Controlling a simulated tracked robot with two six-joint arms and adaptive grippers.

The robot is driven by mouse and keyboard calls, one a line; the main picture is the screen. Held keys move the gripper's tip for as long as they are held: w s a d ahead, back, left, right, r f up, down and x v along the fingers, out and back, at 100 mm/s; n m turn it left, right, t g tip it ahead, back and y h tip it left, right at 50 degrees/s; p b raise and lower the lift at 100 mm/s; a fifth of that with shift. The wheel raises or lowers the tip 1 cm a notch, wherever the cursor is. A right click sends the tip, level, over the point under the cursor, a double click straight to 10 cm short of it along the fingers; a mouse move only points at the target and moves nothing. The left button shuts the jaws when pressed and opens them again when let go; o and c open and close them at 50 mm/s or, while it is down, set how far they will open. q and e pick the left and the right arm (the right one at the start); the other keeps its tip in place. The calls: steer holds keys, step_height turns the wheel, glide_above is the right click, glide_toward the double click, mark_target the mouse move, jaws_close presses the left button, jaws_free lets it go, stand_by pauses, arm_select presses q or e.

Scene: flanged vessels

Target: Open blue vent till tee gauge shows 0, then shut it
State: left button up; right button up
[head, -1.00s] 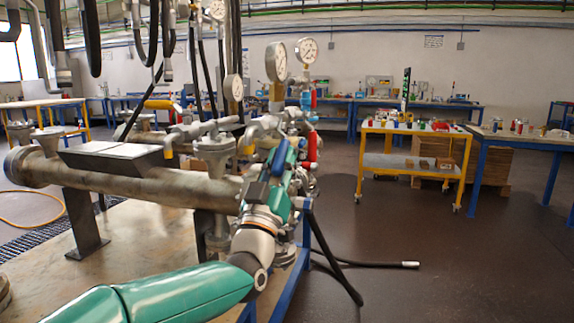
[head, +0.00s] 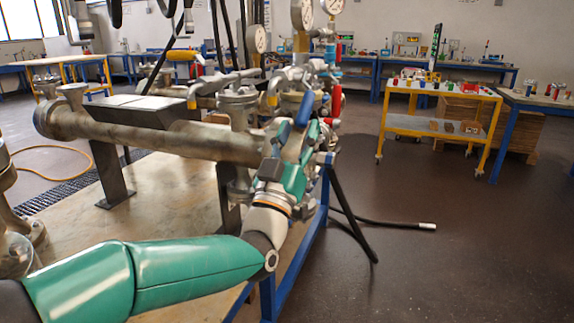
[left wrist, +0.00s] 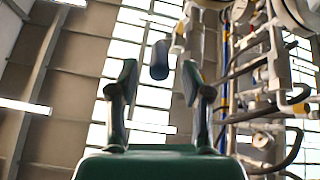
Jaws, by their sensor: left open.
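The blue vent handle (head: 304,108) stands among the fittings at the near end of the pipe. My left gripper (head: 288,148) is just below it and partly hides the fittings. In the left wrist view my left gripper (left wrist: 159,80) is open, with a finger on each side. The blue handle (left wrist: 160,60) appears between the fingertips there, with gaps on both sides, so no contact shows. Round gauges, one on the left post (head: 302,12) and one at its right (head: 332,5), are cut by the top edge. I cannot tell which is the tee gauge, nor read the needles.
Red handles (head: 336,100) stand close right of the blue one. A flanged pipe (head: 160,138) runs left above the bench. A black hose (head: 350,215) hangs over the bench's blue frame.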

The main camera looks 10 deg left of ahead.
arm_select(q)
steer(key=v, duration=0.7)
steer(key=shift+f, duration=0.2)
steer(key=shift+s, duration=0.1)
steer(key=shift+c, duration=0.8)
steer(key=shift+r+p, duration=0.3)
steer(key=shift+r, duration=0.05)
steer(key=shift+c, duration=1.3)
steer(key=a+r+g+p, duration=0.1)
steer(key=r+p, duration=0.2)
steer(key=a+r+g+p, duration=0.1)
steer(key=r+p, duration=0.1)
steer(key=p, duration=0.1)
steer(key=r+g+p, duration=0.1)
steer(key=r+p, duration=0.2)
steer(key=shift+a+r+m+g+y, duration=0.3)
steer(key=shift+a+y, duration=0.1)
jaws_close()
steer(key=s+a+r+m+g+h+p, duration=0.1)
steer(key=s+r+g+p, duration=0.35)
steer(key=p, duration=0.35)
glide_toward(305, 102)
steer(key=shift+g, duration=0.25)
steer(key=x, duration=0.2)
steer(key=r+x, duration=0.1)
steer(key=x, duration=0.2)
steer(key=shift+w+a, duration=0.1)
steer(key=shift+w, duration=0.15)
steer(key=shift+w+d+f, duration=0.2)
steer(key=shift+w+f, duration=0.2)
